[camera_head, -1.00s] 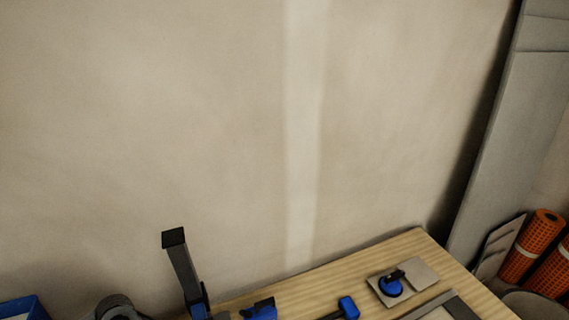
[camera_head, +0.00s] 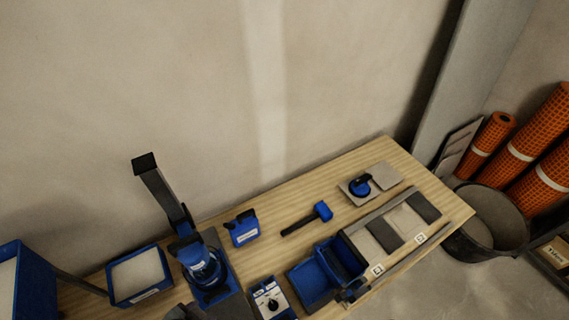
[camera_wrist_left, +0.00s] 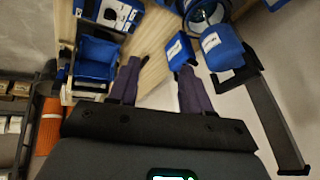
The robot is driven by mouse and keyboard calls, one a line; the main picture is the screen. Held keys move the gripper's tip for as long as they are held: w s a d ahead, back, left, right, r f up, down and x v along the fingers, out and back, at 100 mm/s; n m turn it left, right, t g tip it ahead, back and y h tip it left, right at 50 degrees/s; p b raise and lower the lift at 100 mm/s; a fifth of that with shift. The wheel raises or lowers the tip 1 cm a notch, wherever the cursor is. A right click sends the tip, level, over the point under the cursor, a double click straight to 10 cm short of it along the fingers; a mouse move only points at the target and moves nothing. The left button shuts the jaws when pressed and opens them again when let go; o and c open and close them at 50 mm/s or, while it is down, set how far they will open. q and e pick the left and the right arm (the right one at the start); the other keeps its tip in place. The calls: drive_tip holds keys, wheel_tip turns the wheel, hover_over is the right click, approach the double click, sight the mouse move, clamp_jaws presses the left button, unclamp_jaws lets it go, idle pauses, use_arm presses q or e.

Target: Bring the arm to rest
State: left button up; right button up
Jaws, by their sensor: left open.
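My left gripper (camera_wrist_left: 160,85) shows in the left wrist view with its two dark purple fingers apart and nothing between the tips. Blue items and the wooden bench top lie beyond the fingers; the gap to them is hard to judge. I cannot make out this gripper in the head view. My right gripper is not in view.
A blue device with a tall black post (camera_head: 163,193) stands at the bench's left. A blue bin (camera_head: 312,283) and a tile frame (camera_head: 405,228) sit along the front edge. A black tub (camera_head: 485,235) and orange mesh rolls (camera_head: 537,130) stand right. A wall closes the back.

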use_arm(q)
wheel_tip(320, 180, up, 18)
drive_tip(key=s+a+n+g+p, duration=0.1)
drive_tip(key=n+p, duration=0.4)
drive_tip(key=p, duration=1.4)
drive_tip(key=shift+s+g, duration=0.4)
drive_tip(key=shift+s, duration=0.5)
drive_tip(key=shift+r, duration=0.1)
